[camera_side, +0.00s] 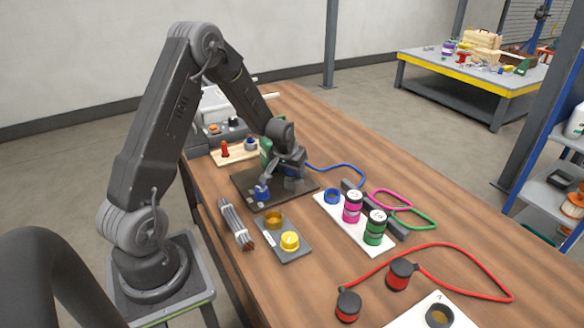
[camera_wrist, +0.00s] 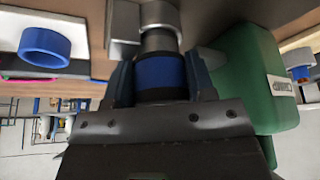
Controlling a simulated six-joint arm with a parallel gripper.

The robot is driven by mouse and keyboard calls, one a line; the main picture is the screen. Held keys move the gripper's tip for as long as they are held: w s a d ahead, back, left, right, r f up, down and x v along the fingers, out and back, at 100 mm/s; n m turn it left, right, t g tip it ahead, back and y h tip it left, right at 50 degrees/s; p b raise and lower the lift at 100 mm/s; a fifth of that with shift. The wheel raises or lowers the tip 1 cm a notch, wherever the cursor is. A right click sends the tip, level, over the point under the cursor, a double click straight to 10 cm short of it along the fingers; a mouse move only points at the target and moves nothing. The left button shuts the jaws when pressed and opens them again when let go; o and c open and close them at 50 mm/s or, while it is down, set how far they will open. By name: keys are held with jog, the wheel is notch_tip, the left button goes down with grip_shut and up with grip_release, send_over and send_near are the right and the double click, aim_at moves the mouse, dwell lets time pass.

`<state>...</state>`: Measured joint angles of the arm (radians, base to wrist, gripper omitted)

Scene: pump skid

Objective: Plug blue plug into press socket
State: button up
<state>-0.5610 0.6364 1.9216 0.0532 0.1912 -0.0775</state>
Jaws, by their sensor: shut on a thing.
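The blue plug (camera_wrist: 160,78) has a blue band, black edges and a grey metal nose, seen in the wrist view. My gripper (camera_wrist: 161,72) is shut on it, one finger on each side of the band. The plug's nose points at a light grey round socket (camera_wrist: 160,14) and meets its mouth; I cannot tell how deep it sits. In the side view my gripper (camera_side: 291,168) is low over the dark plate (camera_side: 243,184), at a grey block (camera_side: 293,184). The plug is mostly hidden there. A blue cable (camera_side: 340,166) trails to the right.
A green housing (camera_wrist: 262,75) stands close beside my gripper. A white board holds a blue ring (camera_side: 332,196), a magenta plug (camera_side: 352,206) and a green plug (camera_side: 375,227). A blue valve-like part (camera_side: 262,192) stands on the plate. Red plugs (camera_side: 400,274) lie in front.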

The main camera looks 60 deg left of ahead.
jog(key=shift+f, duration=0.15)
jog(key=o, duration=1.1)
jog(key=v, duration=1.4)
jog(key=shift+f, duration=0.1)
jog(key=s+d+r+m, duration=0.2)
jog(key=s+d+r, duration=0.2)
jog(key=s+d, duration=0.2)
jog(key=s+d+r+m+t+h, duration=0.1)
jog(key=s+d+r, duration=0.3)
jog(key=d, duration=0.5)
jog(key=s+d+r+m+t+h, duration=0.1)
jog(key=s+d+r+m, duration=0.2)
jog(key=s+d, duration=0.5)
jog(key=shift+d+r+m, duration=0.2)
jog(key=shift+r+m, duration=0.2)
